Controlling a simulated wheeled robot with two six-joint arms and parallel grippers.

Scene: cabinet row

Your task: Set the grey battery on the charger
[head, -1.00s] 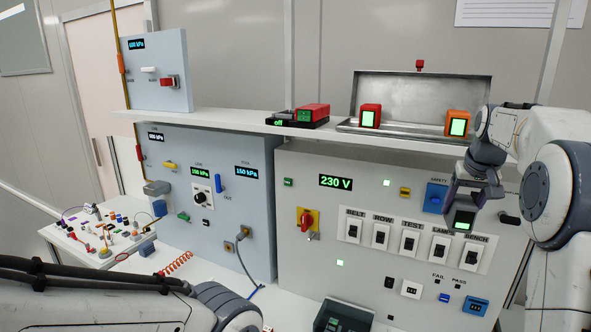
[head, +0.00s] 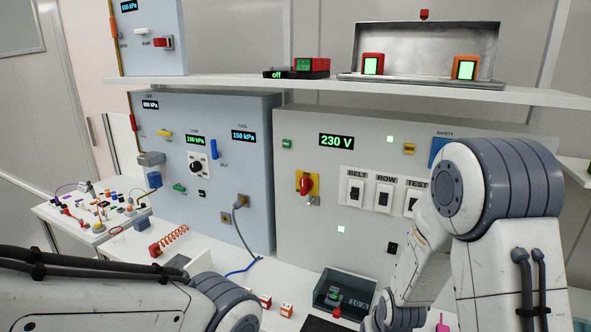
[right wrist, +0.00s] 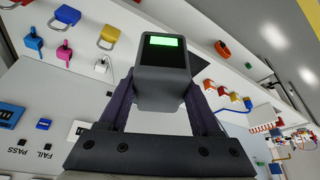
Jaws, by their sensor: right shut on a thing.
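The grey battery (right wrist: 162,84), a dark grey block with a lit green screen, is between the purple fingers of my right gripper (right wrist: 160,98) in the right wrist view. The gripper is shut on it. In the head view my right arm hides both gripper and battery. A low black unit reading "off" (head: 277,74), which looks like the charger, is on the shelf. A red block with a green face (head: 312,65) sits at its right part; whether it is seated in it I cannot tell. My left gripper is out of view.
A metal tray (head: 425,78) on the shelf (head: 220,82) holds a red battery (head: 372,64) and an orange battery (head: 466,68). The 230 V panel (head: 300,122) stands below. A dark open-topped box (head: 343,290) is on the bench. Padlocks (right wrist: 109,34) show in the wrist view.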

